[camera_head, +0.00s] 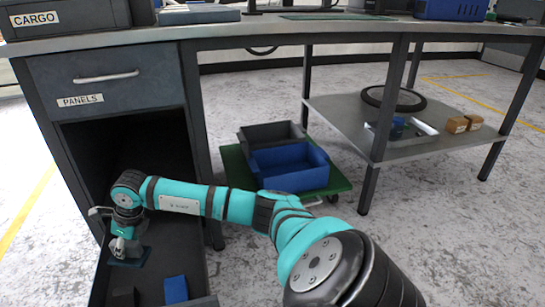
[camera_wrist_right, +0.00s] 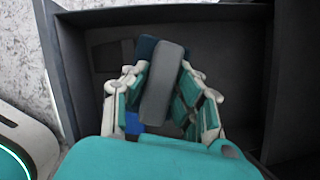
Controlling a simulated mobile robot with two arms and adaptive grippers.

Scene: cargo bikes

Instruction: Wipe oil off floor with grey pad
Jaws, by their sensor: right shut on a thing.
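My right gripper (camera_head: 124,250) is low inside the open lower drawer (camera_head: 205,303) of the bench. In the right wrist view the right gripper (camera_wrist_right: 163,95) is shut on a grey pad (camera_wrist_right: 163,85), a long block between its fingers. A dark blue piece (camera_wrist_right: 147,47) shows behind the pad's far end; I cannot tell whether it is part of the pad. A dark blue-green edge (camera_head: 130,257) shows under the gripper in the head view. A blue block (camera_head: 175,289) and a dark block (camera_head: 123,297) lie in the drawer. No oil can be made out. My left gripper is out of view.
A green dolly (camera_head: 238,168) carries a blue bin (camera_head: 290,168) and a grey bin (camera_head: 268,134) under the bench. A low shelf (camera_head: 335,112) holds a tire (camera_head: 394,98), a tray and small boxes. Speckled floor (camera_head: 450,235) is open at right.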

